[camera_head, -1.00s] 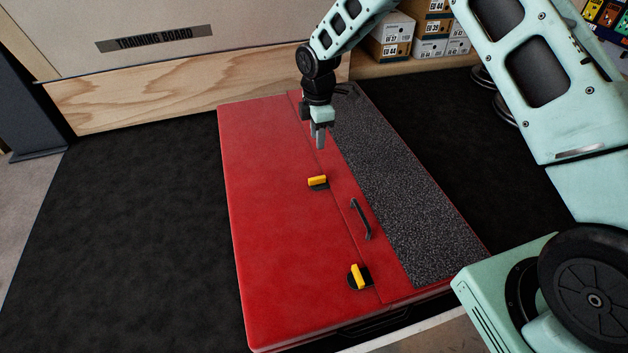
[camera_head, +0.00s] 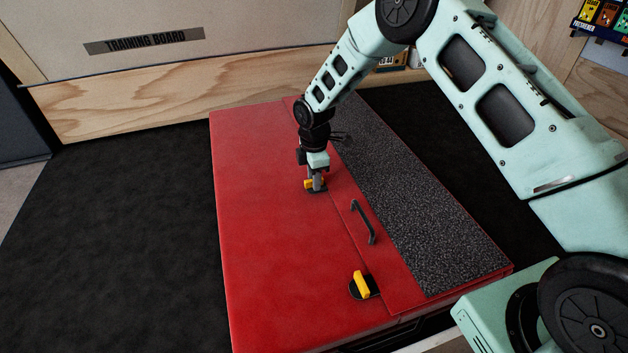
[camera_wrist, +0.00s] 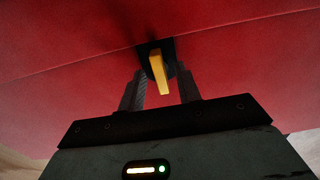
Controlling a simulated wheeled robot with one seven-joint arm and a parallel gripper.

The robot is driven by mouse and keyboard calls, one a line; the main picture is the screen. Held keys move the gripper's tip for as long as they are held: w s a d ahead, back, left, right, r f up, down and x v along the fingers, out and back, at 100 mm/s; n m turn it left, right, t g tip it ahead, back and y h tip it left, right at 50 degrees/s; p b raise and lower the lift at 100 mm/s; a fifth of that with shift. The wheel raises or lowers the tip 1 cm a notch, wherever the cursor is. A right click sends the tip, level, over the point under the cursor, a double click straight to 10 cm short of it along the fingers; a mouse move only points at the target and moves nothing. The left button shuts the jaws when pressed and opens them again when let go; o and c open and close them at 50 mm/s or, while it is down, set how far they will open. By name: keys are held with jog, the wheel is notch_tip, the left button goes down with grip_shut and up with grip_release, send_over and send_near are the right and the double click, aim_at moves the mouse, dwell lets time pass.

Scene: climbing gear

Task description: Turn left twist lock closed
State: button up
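A yellow twist lock handle on a black base (camera_head: 309,185) sits on the red pad, at the seam, farther from me. In the wrist view, the same yellow handle (camera_wrist: 159,74) shows between my two fingers. My gripper (camera_head: 317,184) is open and points down at this lock; its fingers (camera_wrist: 161,84) straddle the handle with gaps visible on both sides. The fingers hide part of the lock in the head view. A second yellow lock (camera_head: 361,284) sits nearer me on the same seam, its handle turned at an angle to the first one.
The red pad (camera_head: 265,240) lies on a dark floor mat (camera_head: 130,220). A black handle (camera_head: 363,222) stands on its flap between the locks, beside a grey textured strip (camera_head: 420,210). A wooden training board (camera_head: 160,95) stands behind.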

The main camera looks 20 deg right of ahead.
grip_shut()
